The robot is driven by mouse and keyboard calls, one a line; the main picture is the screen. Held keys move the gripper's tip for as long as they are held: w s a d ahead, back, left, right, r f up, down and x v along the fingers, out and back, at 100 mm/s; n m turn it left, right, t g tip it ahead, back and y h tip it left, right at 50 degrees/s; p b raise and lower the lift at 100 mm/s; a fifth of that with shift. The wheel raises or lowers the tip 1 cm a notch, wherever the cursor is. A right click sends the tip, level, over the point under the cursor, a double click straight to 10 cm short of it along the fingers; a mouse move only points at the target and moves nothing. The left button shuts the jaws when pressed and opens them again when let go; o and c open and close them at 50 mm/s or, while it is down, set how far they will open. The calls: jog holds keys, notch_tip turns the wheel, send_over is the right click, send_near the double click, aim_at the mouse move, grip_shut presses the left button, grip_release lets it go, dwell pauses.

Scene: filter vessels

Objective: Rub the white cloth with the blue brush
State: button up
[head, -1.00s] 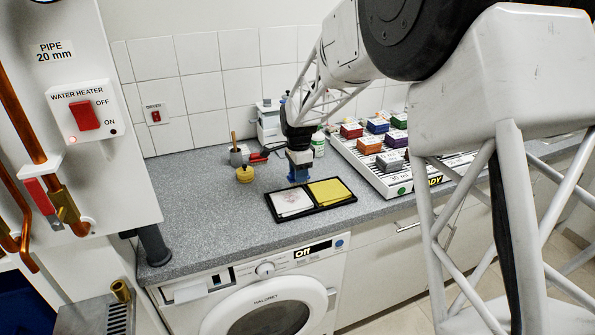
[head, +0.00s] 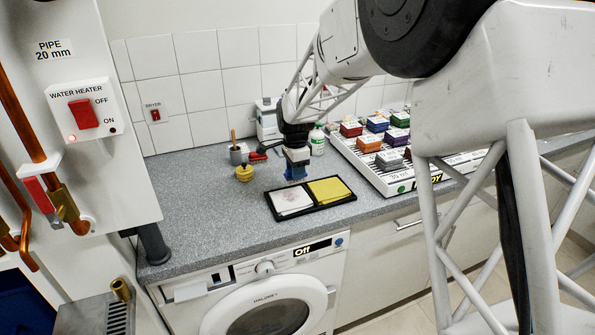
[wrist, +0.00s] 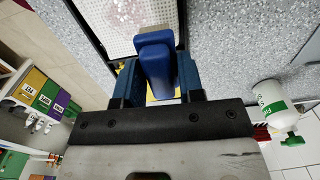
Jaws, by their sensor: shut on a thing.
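The white cloth (head: 292,200) lies flat in the left half of a black two-part tray (head: 311,206) on the grey counter. It has a faint pinkish mark, which also shows at the top of the wrist view (wrist: 135,12). My gripper (head: 296,164) is above the tray's back edge, near the cloth. It is shut on the blue brush (wrist: 156,62), whose blue handle sits between my two blue fingers. In the head view the brush (head: 295,174) points down with bristles underneath. I cannot tell whether the bristles touch anything.
A yellow cloth (head: 329,190) fills the tray's right half. A yellow round object (head: 244,174), a grey cup (head: 238,155) and a white-green bottle (head: 317,142) stand behind. A white rack (head: 395,184) of coloured blocks is on the right. The counter left of the tray is clear.

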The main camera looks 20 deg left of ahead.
jog(key=s+a+r, duration=0.2)
jog(key=s+r, duration=0.2)
jog(key=s, duration=0.3)
jog(key=shift+a+r, duration=0.15)
jog(key=shift+r, duration=0.15)
